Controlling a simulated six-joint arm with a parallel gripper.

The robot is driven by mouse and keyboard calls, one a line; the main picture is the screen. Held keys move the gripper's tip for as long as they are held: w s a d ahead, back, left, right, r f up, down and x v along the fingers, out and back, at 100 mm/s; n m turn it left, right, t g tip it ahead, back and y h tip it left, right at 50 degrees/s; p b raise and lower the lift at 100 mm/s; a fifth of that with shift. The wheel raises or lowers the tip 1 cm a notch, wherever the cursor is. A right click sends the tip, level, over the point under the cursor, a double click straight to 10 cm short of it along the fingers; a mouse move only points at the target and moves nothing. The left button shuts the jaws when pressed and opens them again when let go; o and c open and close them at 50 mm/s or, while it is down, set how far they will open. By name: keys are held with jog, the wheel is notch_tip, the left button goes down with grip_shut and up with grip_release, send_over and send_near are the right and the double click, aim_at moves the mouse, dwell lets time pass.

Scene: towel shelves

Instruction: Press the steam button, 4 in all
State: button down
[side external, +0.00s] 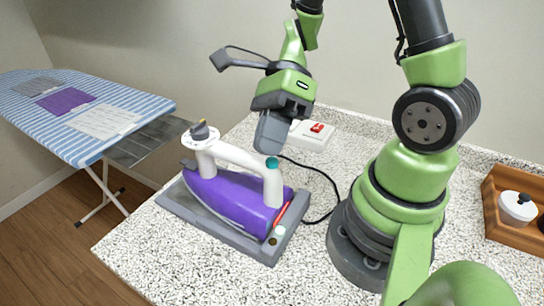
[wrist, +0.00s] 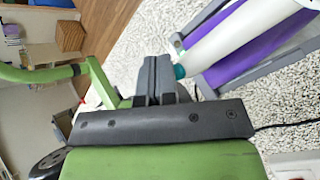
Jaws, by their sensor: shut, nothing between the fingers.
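A purple iron (side external: 232,198) with a white handle (side external: 235,155) sits on a grey rest (side external: 190,205). A teal button (side external: 272,163) is on the handle's near right end. The teal button also shows in the wrist view (wrist: 180,71), right beside the fingers. My gripper (side external: 269,143) is shut and empty, its fingertips pointing down just above the teal button. I cannot tell if they touch it.
A grey knob on a white dial (side external: 200,132) stands at the handle's far left end. A white box with a red switch (side external: 317,127) lies behind my gripper, and a black cord (side external: 333,185) runs past the iron. A wooden tray (side external: 500,205) is at right. A striped ironing board (side external: 75,110) stands left.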

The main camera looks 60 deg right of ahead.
aim_at(270, 158)
jog(key=shift+f, duration=0.5)
dwell(0.6)
dwell(0.3)
jog(key=shift+r, duration=0.95)
jog(key=shift+r, duration=2.5)
jog(key=s+d+r+n+t+h, duration=0.1)
jog(key=s+r+n+t+h, duration=0.1)
jog(key=n, duration=0.9)
jog(key=s+r+n+t+h, duration=0.3)
jog(key=r+n+t+h, duration=0.2)
jog(key=n, duration=0.5)
jog(key=shift+d+r+n+t, duration=0.4)
jog(key=shift+r+t, duration=0.1)
jog(key=shift+t, duration=0.1)
